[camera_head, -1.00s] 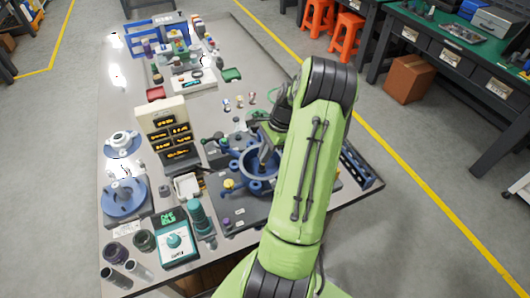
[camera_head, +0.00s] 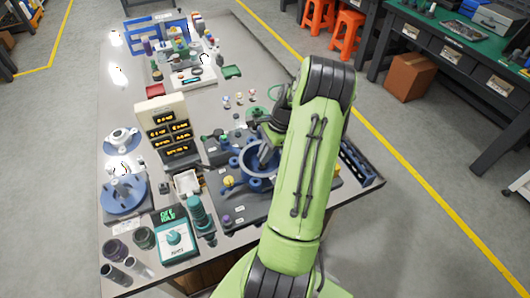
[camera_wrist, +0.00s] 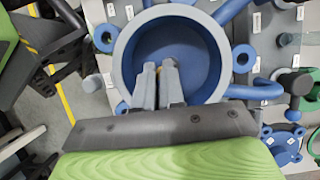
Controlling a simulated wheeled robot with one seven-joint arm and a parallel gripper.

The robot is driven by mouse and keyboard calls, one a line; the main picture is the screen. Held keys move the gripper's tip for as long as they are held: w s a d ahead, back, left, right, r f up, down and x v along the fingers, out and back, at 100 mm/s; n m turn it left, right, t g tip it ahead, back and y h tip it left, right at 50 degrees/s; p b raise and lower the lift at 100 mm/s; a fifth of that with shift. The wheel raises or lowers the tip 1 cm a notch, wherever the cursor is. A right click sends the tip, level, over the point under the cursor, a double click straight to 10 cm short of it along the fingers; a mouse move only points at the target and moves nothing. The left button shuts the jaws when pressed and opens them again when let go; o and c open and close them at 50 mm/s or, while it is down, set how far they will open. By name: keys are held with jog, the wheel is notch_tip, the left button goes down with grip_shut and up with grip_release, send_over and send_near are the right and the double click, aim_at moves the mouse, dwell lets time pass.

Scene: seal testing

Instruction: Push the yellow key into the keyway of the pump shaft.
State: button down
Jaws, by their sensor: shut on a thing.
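My gripper (camera_wrist: 157,84) reaches into a round blue pump housing (camera_wrist: 214,38), its two grey fingertips close together over the hollow inside. In the head view my gripper (camera_head: 266,153) is at the same blue housing (camera_head: 246,158), largely covered by my green arm. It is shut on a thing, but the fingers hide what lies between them. I cannot make out the yellow key or the keyway in either view. The pump shaft is not clearly visible either. I cannot tell whether the fingertips touch the housing floor.
Blue pipes and bolt lugs (camera_wrist: 243,57) surround the housing. A yellow round part (camera_head: 228,181) sits left of it in the head view. A beige rack with lit displays (camera_head: 150,109) and a teal meter (camera_head: 174,238) stand to the left.

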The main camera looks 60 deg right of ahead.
jog(key=shift+f, duration=0.5)
dwell(0.3)
jog(key=c, duration=1.2)
grip_release()
jog(key=shift+o, duration=0.2)
notch_tip(320, 180, up, 5)
jog(key=p, duration=0.4)
jog(key=shift+p, duration=0.4)
